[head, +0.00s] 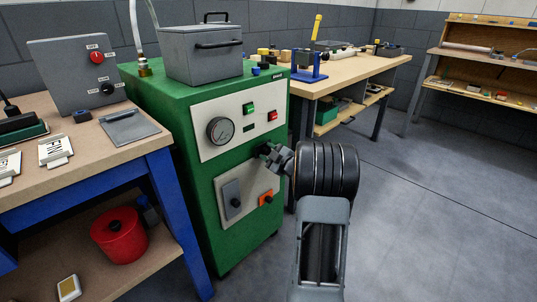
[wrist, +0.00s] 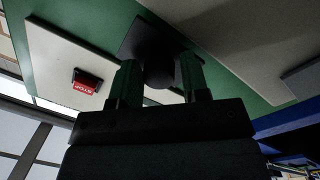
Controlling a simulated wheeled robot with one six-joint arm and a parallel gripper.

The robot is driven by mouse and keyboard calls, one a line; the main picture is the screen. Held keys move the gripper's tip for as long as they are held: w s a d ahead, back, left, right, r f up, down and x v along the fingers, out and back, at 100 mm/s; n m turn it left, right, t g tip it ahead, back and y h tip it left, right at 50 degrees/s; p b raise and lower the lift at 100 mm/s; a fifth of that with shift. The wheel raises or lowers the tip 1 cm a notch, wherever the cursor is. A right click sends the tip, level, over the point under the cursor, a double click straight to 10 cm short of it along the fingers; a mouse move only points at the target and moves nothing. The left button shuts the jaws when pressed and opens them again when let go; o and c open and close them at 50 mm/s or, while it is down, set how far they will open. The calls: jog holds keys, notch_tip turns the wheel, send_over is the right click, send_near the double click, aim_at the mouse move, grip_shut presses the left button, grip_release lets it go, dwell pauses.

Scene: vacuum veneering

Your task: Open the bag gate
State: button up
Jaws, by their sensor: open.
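The green machine (head: 183,150) stands in the middle of the head view, with control panels on its front. My gripper (head: 266,152) is at the right part of this front, between the upper and lower panels. In the wrist view, a dark round knob (wrist: 160,72) on a black square plate (wrist: 150,38) sits between the two fingers of my open gripper (wrist: 160,82). I cannot tell whether the fingers touch it. No readable label marks it as the bag gate. In the head view my gripper hides most of this knob.
The upper panel carries a gauge (head: 221,130), a green button (head: 249,108) and a red button (head: 272,115). A grey lever plate (head: 231,199) and an orange-based knob (head: 267,198) are below. A workbench (head: 105,146) stands left. Open floor (head: 430,230) lies right.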

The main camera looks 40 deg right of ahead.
grip_shut()
dwell(0.4)
